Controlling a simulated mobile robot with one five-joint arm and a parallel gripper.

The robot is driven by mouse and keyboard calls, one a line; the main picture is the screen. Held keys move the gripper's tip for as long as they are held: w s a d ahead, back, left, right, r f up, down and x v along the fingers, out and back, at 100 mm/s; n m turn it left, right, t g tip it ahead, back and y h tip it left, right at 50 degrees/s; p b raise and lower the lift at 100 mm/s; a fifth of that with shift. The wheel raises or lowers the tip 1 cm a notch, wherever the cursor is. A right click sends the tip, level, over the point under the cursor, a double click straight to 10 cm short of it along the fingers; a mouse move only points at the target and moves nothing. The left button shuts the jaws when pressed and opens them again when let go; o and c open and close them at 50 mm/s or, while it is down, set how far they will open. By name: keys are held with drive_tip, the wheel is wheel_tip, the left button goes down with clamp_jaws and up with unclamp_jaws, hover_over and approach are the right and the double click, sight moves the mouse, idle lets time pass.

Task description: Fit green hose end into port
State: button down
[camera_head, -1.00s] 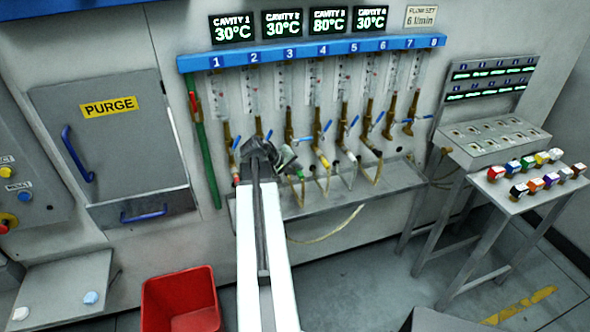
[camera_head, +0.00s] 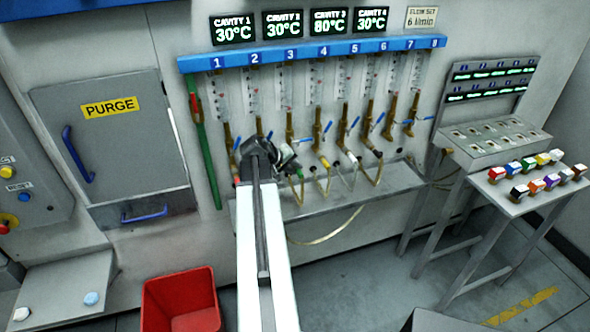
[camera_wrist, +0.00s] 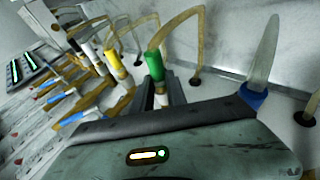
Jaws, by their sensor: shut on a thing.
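My gripper (camera_head: 284,158) is in front of the row of brass ports, below the flow tubes marked 2 and 3. In the wrist view my gripper (camera_wrist: 162,92) is shut on the green hose end (camera_wrist: 155,66). A tan hose (camera_wrist: 178,25) curves up from this end and down to a shelf. In the head view the green end is mostly hidden by the gripper, and its hose (camera_head: 299,190) hangs below. A brass port (camera_head: 289,124) with a blue lever stands just above the gripper. I cannot tell whether the green end touches a port.
A yellow hose end (camera_wrist: 115,66) and a white one (camera_wrist: 91,54) stand close beside the green one. A grey shelf (camera_head: 265,215) runs below the ports. A red bin (camera_head: 180,300) stands on the floor. A side table (camera_head: 520,200) with coloured blocks is at right.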

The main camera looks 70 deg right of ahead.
drive_tip(key=shift+w+d, duration=0.4)
drive_tip(key=shift+d, duration=0.1)
drive_tip(key=c, duration=1.3)
unclamp_jaws()
drive_tip(key=shift+o, duration=0.2)
drive_tip(key=p+v, duration=0.5)
drive_tip(key=v, duration=0.3)
drive_tip(key=shift+s+f, duration=0.1)
